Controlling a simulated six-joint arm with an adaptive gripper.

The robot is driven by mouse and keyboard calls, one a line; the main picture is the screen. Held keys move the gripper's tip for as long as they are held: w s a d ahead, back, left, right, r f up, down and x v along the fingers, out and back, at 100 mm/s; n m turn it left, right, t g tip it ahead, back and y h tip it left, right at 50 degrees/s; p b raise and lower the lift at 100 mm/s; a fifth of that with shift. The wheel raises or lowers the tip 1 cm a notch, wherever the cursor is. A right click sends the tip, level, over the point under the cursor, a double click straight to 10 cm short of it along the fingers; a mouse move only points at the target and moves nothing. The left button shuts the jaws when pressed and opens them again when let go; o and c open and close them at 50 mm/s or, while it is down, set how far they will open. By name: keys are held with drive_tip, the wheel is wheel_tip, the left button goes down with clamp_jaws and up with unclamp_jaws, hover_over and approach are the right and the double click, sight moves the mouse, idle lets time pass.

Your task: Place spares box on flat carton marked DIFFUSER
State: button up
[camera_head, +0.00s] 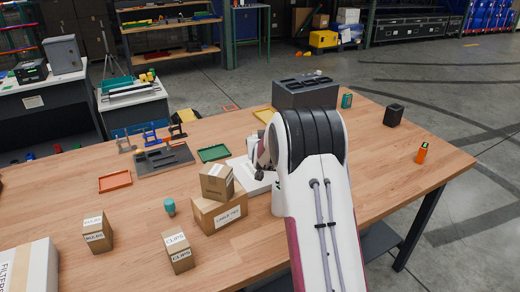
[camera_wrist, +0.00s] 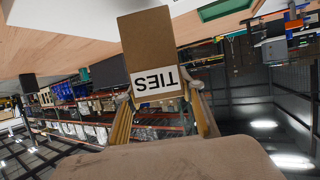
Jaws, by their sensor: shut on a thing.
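My gripper (camera_wrist: 162,98) is shut on a brown box (camera_wrist: 150,42) with a white label that reads TIES, upside down in the wrist view. I see no SPARES label on it. In the head view, the arm hides my fingertips and the held box; part of my gripper (camera_head: 263,152) shows at the arm's left edge. A flat white carton (camera_head: 242,167) lies just below it, partly covered by the arm. Its marking cannot be read, so I cannot tell if it is DIFFUSER.
A small brown box (camera_head: 217,183) sits on a larger labelled carton (camera_head: 219,213) left of the arm. BULBS (camera_head: 97,232) and CLIPS (camera_head: 178,251) boxes stand in front. A green tray (camera_head: 213,153) and grey organiser (camera_head: 305,93) lie behind. The table's right part is mostly clear.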

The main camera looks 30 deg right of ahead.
drive_tip(key=shift+f, duration=1.8)
drive_tip(key=shift+f, duration=0.1)
drive_tip(key=o, duration=1.2)
drive_tip(key=shift+s, duration=0.1)
drive_tip(key=v, duration=1.2)
drive_tip(key=shift+a, duration=0.1)
